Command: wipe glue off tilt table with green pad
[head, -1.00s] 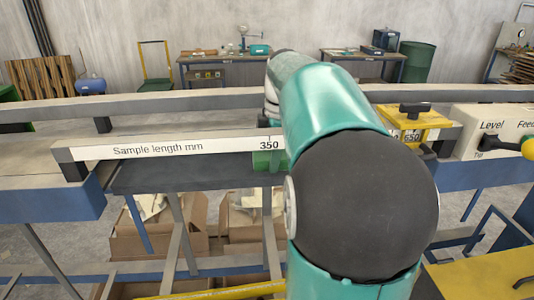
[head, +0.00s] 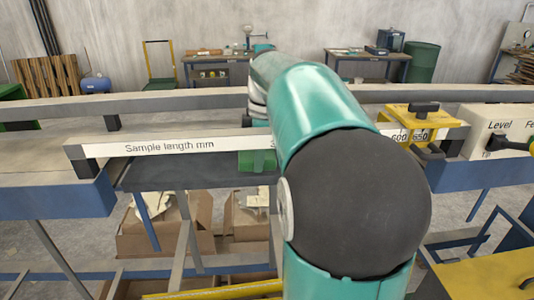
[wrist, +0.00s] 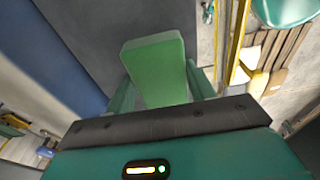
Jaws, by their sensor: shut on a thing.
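The tilt table is a dark grey plate (head: 190,172) below the white length scale. A green pad (head: 257,161) is at its upper edge in the head view, just left of my arm. In the wrist view my gripper (wrist: 161,88) is shut on the green pad (wrist: 155,60), with one finger at each side. The dark plate (wrist: 95,40) lies beyond the pad. I cannot tell whether the pad touches it. No glue can be made out. My arm hides the right part of the plate and most of the gripper in the head view.
The scale rail (head: 170,145) and a grey back rail (head: 180,99) run across the bench. A yellow clamp (head: 420,115) and a white control box (head: 493,128) stand right. Cardboard boxes (head: 165,228) sit underneath. A yellow bar (head: 215,292) crosses in front.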

